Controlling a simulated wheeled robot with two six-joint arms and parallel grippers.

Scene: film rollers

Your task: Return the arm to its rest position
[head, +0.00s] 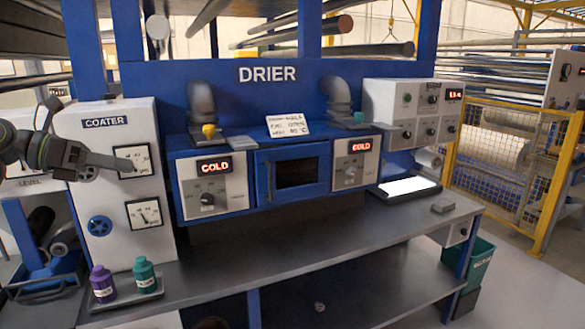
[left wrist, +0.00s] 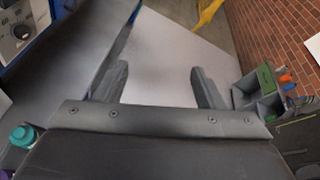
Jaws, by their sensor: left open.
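My left gripper (head: 122,165) is at the left of the head view, raised in front of the white coater cabinet (head: 85,123) and its gauges. In the left wrist view its two fingers (left wrist: 158,88) are spread apart with nothing between them. Past the fingers the wrist view shows the grey bench top and pale floor. My right gripper is not in either view.
A purple bottle (head: 103,283) and a teal bottle (head: 145,274) stand on the bench (head: 290,262) below the gripper. The drier (head: 292,172) has two displays reading COLD. A green bin (head: 474,265) stands at right. The bench middle is clear.

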